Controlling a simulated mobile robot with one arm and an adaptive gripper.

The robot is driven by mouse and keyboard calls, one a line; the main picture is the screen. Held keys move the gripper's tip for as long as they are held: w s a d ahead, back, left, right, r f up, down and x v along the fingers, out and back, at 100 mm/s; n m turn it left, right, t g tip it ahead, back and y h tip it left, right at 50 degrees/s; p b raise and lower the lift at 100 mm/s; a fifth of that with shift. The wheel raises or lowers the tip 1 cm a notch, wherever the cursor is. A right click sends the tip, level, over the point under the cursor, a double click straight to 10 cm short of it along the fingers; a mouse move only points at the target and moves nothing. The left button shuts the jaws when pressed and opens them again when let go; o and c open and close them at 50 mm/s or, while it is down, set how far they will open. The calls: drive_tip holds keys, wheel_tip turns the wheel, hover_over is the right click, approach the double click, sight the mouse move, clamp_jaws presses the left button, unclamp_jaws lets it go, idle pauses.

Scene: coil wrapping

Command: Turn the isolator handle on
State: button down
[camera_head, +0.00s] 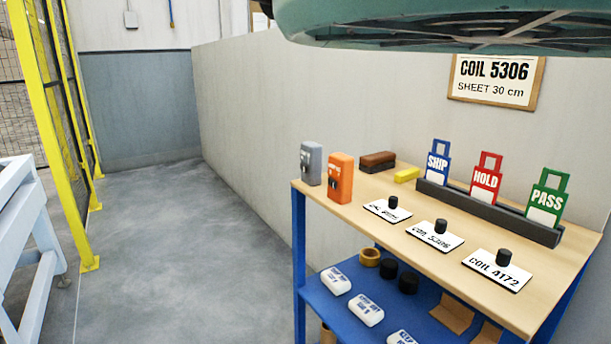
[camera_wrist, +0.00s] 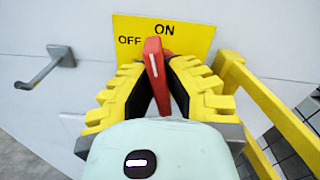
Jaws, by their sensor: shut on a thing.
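The isolator's red handle (camera_wrist: 155,60) stands out from a yellow plate (camera_wrist: 195,35) in the wrist view. The plate has OFF printed at the upper left of the handle and ON above it. The handle's top leans slightly left of upright and lies between the two words, nearer ON. My gripper (camera_wrist: 160,88), with black pads in yellow stepped fingers, is shut on the handle from both sides. Neither the handle nor my gripper shows in the head view.
A grey bracket (camera_wrist: 45,68) sticks out from the wall left of the plate, and yellow fence bars (camera_wrist: 270,105) run close on the right. In the head view a wooden-topped bench (camera_head: 335,190) holds tags and coil labels. Open floor (camera_head: 170,250) lies left of it.

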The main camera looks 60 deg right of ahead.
drive_tip(key=shift+w+d+f+m, duration=0.1)
drive_tip(key=shift+f+m, duration=0.05)
drive_tip(key=shift+m, duration=1.55)
drive_tip(key=c, duration=1)
unclamp_jaws()
